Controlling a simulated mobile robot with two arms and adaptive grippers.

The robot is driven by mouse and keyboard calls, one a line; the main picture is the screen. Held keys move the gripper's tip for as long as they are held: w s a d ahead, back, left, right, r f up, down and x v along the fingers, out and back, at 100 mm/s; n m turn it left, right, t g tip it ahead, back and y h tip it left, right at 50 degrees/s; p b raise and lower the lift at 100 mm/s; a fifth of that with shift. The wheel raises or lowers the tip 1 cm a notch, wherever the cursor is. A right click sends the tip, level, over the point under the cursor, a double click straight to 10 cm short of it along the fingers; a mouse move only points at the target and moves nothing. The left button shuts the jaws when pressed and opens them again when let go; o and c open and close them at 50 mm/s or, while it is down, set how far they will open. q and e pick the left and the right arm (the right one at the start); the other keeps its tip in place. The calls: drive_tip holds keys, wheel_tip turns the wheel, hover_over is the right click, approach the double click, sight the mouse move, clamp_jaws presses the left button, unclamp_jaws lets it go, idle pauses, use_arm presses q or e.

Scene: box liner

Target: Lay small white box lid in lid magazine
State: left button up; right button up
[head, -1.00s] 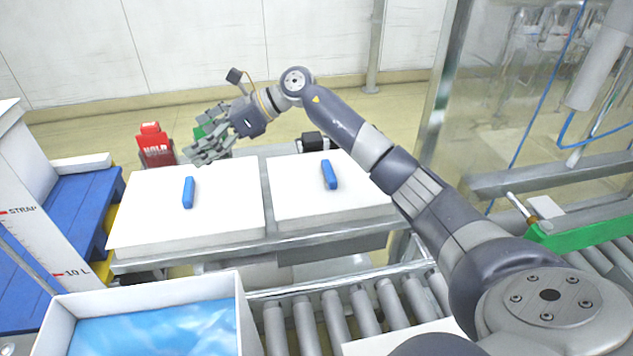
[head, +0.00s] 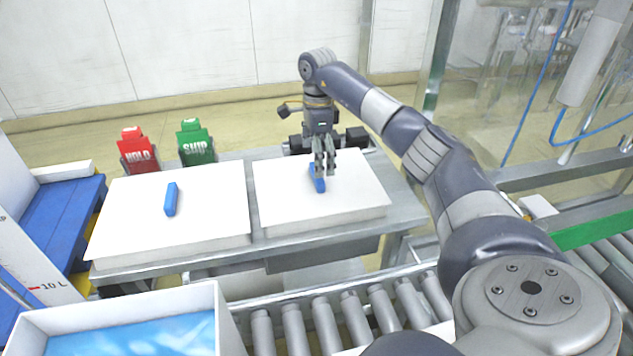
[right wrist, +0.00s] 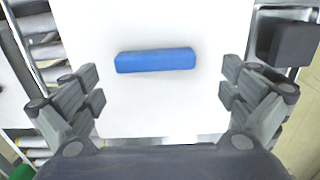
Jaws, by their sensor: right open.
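Two flat white lids lie side by side on a metal stand (head: 205,268), each with a blue handle on top. The left white lid (head: 125,220) is the larger one. The right, smaller white lid (head: 345,205) also fills much of the right wrist view (right wrist: 160,110). My right gripper (head: 325,168) points down over the right lid, at its blue handle (head: 316,180). In the right wrist view its open fingers stand on either side of the handle (right wrist: 155,60), apart from it. I cannot tell which part is the lid magazine. My left gripper is out of view.
A red HOLD sign (head: 138,150) and a green sign (head: 195,143) stand behind the left lid. A white box (head: 222,320) with a blue liner (head: 135,325) is at the front left. A roller conveyor (head: 325,318) runs in front of the stand. Blue crates (head: 65,215) stand at left.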

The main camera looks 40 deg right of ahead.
sight(317, 184)
drive_tip(key=f, duration=0.3)
drive_tip(key=f+p, duration=0.1)
drive_tip(key=shift+s+a+f, duration=0.25)
drive_tip(key=shift+a+f, duration=0.05)
drive_tip(key=shift+f, duration=0.35)
drive_tip(key=shift+c, duration=0.2)
drive_tip(key=c, duration=1.1)
drive_tip(key=shift+c, duration=0.2)
